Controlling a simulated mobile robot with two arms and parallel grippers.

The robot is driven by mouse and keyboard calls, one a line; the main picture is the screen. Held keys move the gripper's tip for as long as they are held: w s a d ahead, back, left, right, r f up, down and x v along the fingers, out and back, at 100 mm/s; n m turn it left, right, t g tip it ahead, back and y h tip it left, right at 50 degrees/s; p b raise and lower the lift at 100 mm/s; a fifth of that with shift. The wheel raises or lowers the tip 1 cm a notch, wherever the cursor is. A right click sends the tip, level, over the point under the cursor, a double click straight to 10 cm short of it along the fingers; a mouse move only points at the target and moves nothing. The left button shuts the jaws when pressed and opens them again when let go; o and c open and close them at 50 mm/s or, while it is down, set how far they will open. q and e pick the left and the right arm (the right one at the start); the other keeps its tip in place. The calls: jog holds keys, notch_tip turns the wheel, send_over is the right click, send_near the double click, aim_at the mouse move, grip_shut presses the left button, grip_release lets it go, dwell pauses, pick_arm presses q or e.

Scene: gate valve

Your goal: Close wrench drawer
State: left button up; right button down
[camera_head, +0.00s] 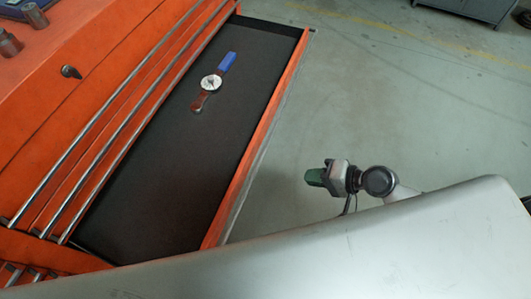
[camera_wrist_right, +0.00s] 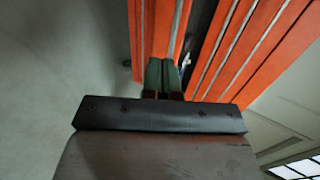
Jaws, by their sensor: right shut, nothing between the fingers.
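The wrench drawer (camera_head: 150,185) is pulled out of the orange cabinet in the head view, with a dark lined floor and an orange front panel (camera_head: 262,135). A torque wrench (camera_head: 211,82) with a blue handle and round dial lies in it. My right gripper (camera_head: 314,177) is outside the drawer, to the right of its front panel and apart from it in the head view. In the right wrist view the green fingers (camera_wrist_right: 162,76) are shut together with nothing between them, pointing toward orange drawer fronts. My left gripper is not in view.
The orange cabinet (camera_head: 50,110) has several long metal handles and a dark lock knob (camera_head: 70,72). Metal parts (camera_head: 35,14) stand on its top at the upper left. Grey floor (camera_head: 420,110) is clear around my gripper. A grey cabinet (camera_head: 480,8) stands far back.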

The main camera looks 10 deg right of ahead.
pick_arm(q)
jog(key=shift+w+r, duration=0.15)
pick_arm(e)
jog(key=a+r+x, duration=0.1)
jog(key=r+x, duration=0.1)
jog(key=x, duration=1.1)
jog(key=shift+w, duration=0.15)
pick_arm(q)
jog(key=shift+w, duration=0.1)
pick_arm(e)
jog(key=shift+a, duration=0.1)
